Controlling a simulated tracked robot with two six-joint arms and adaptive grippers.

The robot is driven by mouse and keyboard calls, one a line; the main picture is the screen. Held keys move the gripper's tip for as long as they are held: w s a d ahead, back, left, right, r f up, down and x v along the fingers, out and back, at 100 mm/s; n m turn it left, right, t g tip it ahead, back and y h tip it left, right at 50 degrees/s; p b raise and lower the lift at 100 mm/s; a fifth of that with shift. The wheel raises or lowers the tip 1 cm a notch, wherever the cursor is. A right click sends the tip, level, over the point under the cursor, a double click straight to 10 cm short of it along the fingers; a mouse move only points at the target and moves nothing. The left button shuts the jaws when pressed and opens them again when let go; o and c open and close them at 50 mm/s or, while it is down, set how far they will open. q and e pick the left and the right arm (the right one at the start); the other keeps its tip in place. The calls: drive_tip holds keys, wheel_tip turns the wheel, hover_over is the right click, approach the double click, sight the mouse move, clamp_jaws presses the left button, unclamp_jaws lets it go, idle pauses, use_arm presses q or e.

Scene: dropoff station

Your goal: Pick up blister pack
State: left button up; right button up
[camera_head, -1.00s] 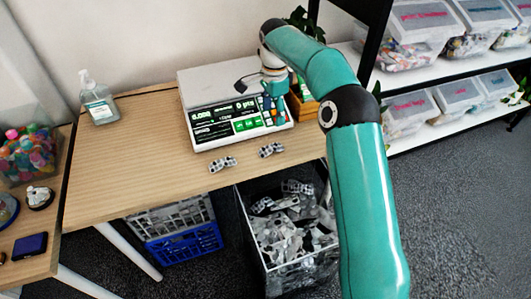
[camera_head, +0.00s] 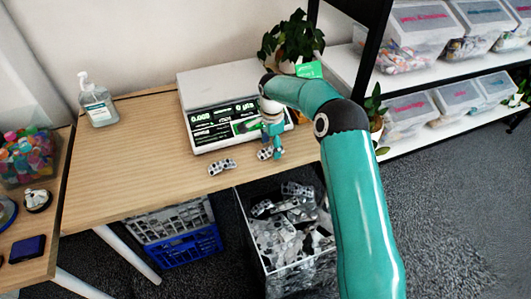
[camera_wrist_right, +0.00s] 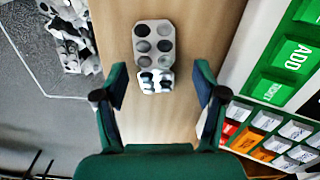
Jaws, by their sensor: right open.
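Two small grey blister packs lie on the wooden table in front of the scale. The left one (camera_head: 222,167) lies clear of my arm. The right one (camera_head: 264,154) is partly covered by my right gripper (camera_head: 275,152). In the right wrist view, a grey blister pack (camera_wrist_right: 153,42) with round dark pockets lies ahead of the open gripper (camera_wrist_right: 161,85). Its nearer white-and-black part (camera_wrist_right: 155,81) shows between the fingertips, with room on both sides. Contact cannot be told. My left gripper is not in view.
The white scale (camera_head: 197,100) stands right behind the packs. A crate (camera_head: 263,262) of grey packs stands below the table's front edge. A sanitizer bottle (camera_head: 97,103) and potted plant (camera_head: 293,38) stand farther back. The table's left part is clear.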

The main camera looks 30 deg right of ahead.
drive_tip(key=shift+f, duration=0.2)
drive_tip(key=c, duration=0.8)
drive_tip(key=shift+o, duration=0.2)
drive_tip(key=shift+r, duration=0.1)
